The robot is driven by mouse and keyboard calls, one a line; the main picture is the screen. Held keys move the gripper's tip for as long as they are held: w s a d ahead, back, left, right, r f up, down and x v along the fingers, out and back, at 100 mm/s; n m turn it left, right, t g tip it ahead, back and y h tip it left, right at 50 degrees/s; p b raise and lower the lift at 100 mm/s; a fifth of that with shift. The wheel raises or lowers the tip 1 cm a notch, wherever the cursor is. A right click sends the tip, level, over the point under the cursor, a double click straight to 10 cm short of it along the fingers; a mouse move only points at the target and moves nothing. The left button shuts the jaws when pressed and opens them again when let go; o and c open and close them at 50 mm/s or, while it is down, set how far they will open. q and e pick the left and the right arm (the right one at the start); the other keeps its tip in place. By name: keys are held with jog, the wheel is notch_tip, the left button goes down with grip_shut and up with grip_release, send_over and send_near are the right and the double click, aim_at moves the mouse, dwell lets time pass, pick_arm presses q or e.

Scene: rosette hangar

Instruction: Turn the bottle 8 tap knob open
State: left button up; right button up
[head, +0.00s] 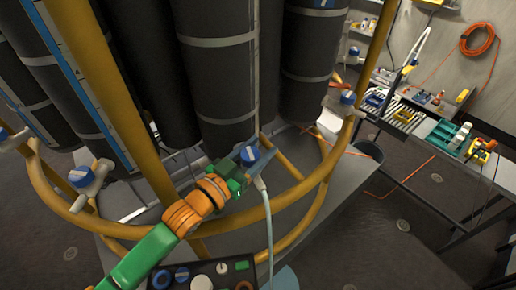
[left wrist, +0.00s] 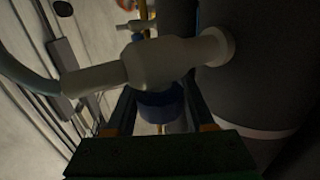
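My left gripper (head: 240,168) is at a blue tap knob (head: 250,154) low on the front of a dark bottle (head: 222,70). In the left wrist view its two fingers (left wrist: 162,108) lie on either side of the blue knob (left wrist: 160,105); I cannot tell whether they press on it. The pale tap body (left wrist: 150,66) crosses in front of the knob and joins the dark bottle (left wrist: 255,65). A pale hose (head: 266,215) hangs from this tap. No bottle number is readable. My right gripper is not in view.
A yellow tube frame (head: 290,200) curves around the bottles, close to my left arm. Other blue-knobbed taps stand at left (head: 80,176) and right (head: 347,98). A control panel (head: 205,275) is below. A workbench (head: 425,125) with tools is at the right.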

pick_arm(q)
grip_shut()
jog(key=shift+r+n+t+y+p, duration=0.25)
jog(key=shift+n+t+y+p, duration=0.05)
jog(key=shift+p, duration=0.15)
jog(key=shift+w+a+f+n+t+y+p, duration=0.1)
jog(key=shift+n+t+y+p, duration=0.2)
jog(key=shift+n+t+y, duration=0.15)
jog(key=shift+f+y, duration=0.1)
jog(key=shift+y, duration=0.15)
jog(key=o, duration=1)
grip_release()
jog(key=shift+w, duration=0.1)
